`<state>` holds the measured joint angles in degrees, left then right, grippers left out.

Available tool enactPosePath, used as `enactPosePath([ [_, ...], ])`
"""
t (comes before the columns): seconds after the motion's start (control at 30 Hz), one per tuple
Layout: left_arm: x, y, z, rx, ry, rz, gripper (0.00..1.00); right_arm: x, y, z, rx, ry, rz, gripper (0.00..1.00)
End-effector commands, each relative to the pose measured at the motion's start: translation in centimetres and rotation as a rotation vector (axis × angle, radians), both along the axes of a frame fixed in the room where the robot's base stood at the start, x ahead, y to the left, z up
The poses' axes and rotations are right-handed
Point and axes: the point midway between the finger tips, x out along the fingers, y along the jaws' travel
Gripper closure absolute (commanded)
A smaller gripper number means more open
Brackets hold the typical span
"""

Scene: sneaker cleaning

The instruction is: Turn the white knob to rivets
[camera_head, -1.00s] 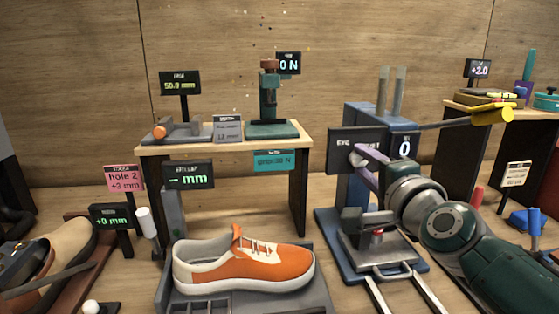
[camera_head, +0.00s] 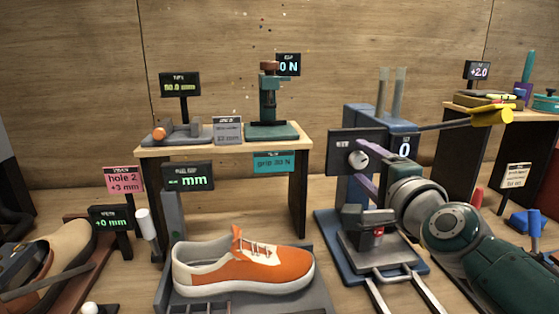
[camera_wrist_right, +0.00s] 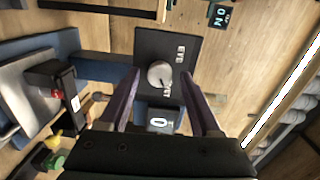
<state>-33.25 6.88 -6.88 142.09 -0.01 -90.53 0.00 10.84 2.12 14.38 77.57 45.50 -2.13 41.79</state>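The white knob (camera_head: 358,159) sits on a dark panel (camera_head: 343,150) on the blue press-like machine; it also shows in the right wrist view (camera_wrist_right: 159,75). In the wrist view one panel label reads "EYE"; a second label beside the knob is partly hidden, and I cannot read the knob's setting for sure. My right gripper (camera_wrist_right: 160,78) has its two purple fingers apart, with the knob showing between their tips. In the head view a purple finger (camera_head: 368,178) is just below and right of the knob. Contact with the knob is not visible. My left gripper is not in view.
The machine has a blue base (camera_head: 330,245) and a display reading 0 (camera_head: 405,147). An orange sneaker (camera_head: 245,267) rests on a grey stand to the left. A yellow-tipped lever (camera_head: 492,117) reaches right above my arm. A wooden shelf (camera_head: 222,147) stands behind.

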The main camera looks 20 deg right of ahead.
Motion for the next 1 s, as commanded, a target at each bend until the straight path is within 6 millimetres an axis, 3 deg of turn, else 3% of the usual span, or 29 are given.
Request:
enactPosePath([
  [0.37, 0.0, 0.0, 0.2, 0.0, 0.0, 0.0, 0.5, -0.7, 0.2, 0.0, -0.001, 0.001, 0.001, 0.31],
  [0.8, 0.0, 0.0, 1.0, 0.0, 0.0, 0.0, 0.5, -8.0, 1.8, 0.3, -0.001, 0.003, 0.0, 0.31],
  [1.0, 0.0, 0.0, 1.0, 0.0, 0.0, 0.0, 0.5, -9.6, 2.2, 0.5, -0.001, 0.001, 0.0, 0.31],
])
